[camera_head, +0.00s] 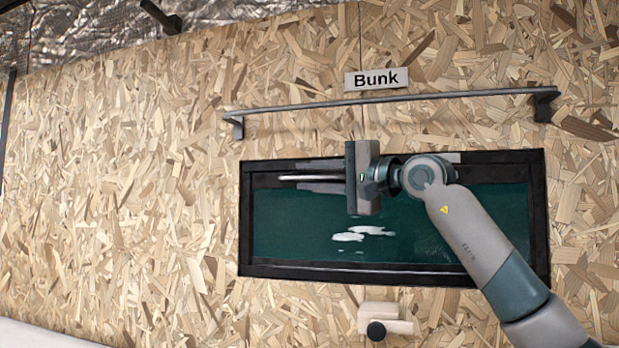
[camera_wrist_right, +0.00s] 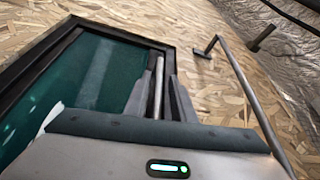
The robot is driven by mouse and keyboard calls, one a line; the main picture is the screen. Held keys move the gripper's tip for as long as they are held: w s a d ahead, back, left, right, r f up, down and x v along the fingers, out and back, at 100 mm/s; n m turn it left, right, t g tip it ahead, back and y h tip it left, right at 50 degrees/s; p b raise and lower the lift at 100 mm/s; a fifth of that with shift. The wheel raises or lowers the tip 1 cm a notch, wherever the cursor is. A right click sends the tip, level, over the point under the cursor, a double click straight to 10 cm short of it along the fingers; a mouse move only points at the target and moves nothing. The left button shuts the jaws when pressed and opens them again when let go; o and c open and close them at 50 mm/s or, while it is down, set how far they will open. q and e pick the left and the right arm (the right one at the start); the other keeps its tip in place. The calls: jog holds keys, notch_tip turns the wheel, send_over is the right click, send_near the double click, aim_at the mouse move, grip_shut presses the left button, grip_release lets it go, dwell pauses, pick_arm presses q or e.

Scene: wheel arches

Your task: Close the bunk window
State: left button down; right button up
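The bunk window (camera_head: 300,225) is a wide dark green pane in a black frame, set in the chipboard wall under the "Bunk" sign. I cannot tell how far its pane stands open. A thin silver bar (camera_head: 308,178) runs along its upper part. My right gripper (camera_head: 350,178) is in front of the upper middle of the window and hides part of the bar. In the right wrist view, the fingers of my right gripper (camera_wrist_right: 163,95) stand apart, on either side of the silver bar (camera_wrist_right: 159,85). Contact is unclear. My left gripper is out of view.
A dark rail (camera_head: 400,98) is fixed to the wall above the window, below the Bunk sign (camera_head: 376,79). A pale block with a black knob (camera_head: 376,330) juts out below the window. The wall to the left is bare.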

jog(key=shift+w+f, duration=0.15)
jog(key=shift+s+d+f+b, duration=0.15)
jog(key=shift+s+d+b, duration=0.3)
jog(key=shift+s+b, duration=0.1)
jog(key=r+b+v, duration=0.1)
jog(key=b+v, duration=0.6)
jog(key=v, duration=0.9)
jog(key=shift+f, duration=0.45)
jog(key=shift+r, duration=0.1)
